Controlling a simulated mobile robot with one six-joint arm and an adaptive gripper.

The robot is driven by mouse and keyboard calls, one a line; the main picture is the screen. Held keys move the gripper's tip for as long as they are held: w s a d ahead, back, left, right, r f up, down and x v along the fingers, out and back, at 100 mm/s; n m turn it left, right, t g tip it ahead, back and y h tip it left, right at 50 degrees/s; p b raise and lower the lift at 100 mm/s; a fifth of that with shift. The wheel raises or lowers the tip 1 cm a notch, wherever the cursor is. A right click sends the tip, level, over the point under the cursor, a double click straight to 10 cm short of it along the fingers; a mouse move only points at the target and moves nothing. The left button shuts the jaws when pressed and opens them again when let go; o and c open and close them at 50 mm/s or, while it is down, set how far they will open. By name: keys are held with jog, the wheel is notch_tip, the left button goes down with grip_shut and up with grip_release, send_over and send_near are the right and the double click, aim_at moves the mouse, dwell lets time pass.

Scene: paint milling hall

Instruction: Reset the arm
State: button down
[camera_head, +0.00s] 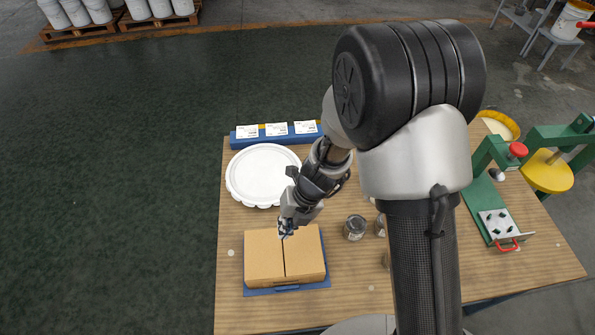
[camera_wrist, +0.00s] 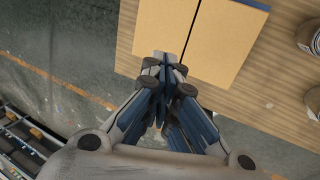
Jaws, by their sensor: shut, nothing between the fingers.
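My gripper (camera_head: 287,228) is above the far edge of a closed cardboard box (camera_head: 262,262) on the wooden table (camera_head: 235,310). In the wrist view the fingers of my gripper (camera_wrist: 165,75) are together, with nothing between them. The box (camera_wrist: 222,45) shows there just beyond the fingertips, with a dark seam down its middle. I cannot tell whether the fingertips touch it. My arm reaches over the right half of the table and hides part of it.
The box sits on a blue tray (camera_head: 288,290). A white lid (camera_head: 262,175) and a blue holder with white cards (camera_head: 275,139) lie behind. Cans (camera_head: 355,228) stand right of the box. A green press (camera_head: 490,205) stands at the right. Left of the table is open floor (camera_head: 110,200).

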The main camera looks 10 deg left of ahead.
jog(key=s+d+r+n+t+b, duration=0.3)
jog(key=d+r+n+b, duration=0.75)
jog(key=n, duration=0.75)
jog(key=s+d+r+n+t+h+b, duration=0.1)
jog(key=s+d+n+t+h+b, duration=0.1)
jog(key=s+d+n+b, duration=0.4)
jog(key=s+d+n+h, duration=0.1)
jog(key=s+d+n, duration=0.3)
jog(key=n, duration=0.5)
jog(key=shift+s+d+r+h+b, duration=0.25)
jog(key=shift+d+h+b, duration=0.15)
jog(key=shift+d, duration=0.55)
